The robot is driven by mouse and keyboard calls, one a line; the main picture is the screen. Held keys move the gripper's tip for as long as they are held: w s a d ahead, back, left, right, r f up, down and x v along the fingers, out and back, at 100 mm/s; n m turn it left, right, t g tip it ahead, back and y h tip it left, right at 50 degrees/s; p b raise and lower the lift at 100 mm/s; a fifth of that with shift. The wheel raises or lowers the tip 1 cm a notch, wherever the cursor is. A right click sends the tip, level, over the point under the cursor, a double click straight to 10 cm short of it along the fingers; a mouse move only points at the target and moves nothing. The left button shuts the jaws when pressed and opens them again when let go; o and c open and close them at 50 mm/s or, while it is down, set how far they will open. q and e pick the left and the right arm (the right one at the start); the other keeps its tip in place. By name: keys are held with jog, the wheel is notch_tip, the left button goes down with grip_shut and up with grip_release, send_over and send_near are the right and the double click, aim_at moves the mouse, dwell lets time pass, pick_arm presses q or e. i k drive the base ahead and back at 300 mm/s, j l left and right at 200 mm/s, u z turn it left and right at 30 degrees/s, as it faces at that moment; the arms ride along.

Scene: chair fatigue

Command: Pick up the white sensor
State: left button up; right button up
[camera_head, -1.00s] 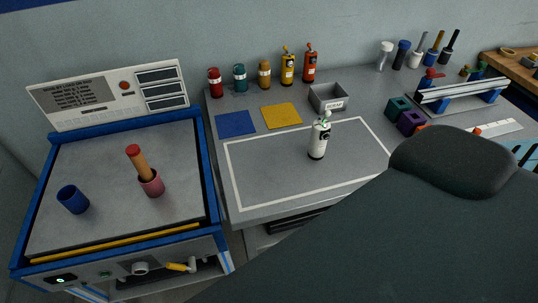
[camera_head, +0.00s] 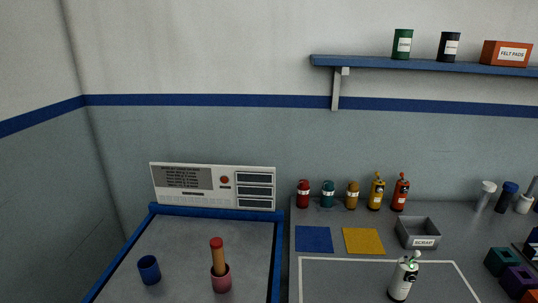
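A white bottle-shaped item (camera_head: 403,279) with a dark round mark and a pale green top stands upright inside the white outline on the grey bench. It looks like the white sensor. Its base is close to the bottom edge of the view. A yellow one (camera_head: 377,192) and an orange-red one (camera_head: 400,193) of similar shape stand at the back of the bench. Neither of my grippers is in view, and nothing is seen touching the white item.
A grey scrap tray (camera_head: 418,243), a blue mat (camera_head: 314,239) and a yellow mat (camera_head: 363,241) lie behind the white item. Purple and green blocks (camera_head: 517,279) sit at right. A shelf (camera_head: 430,66) hangs above. The left machine holds a blue cup (camera_head: 149,270) and pink cup (camera_head: 221,281).

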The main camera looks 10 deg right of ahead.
aim_at(398, 289)
jog(key=z, duration=1.45)
jog(key=i+l+u, duration=0.15)
jog(key=l+u, duration=0.3)
jog(key=l, duration=1.1)
jog(key=k+l+u, duration=0.1)
jog(key=l+u, duration=0.3)
jog(key=l, duration=1.15)
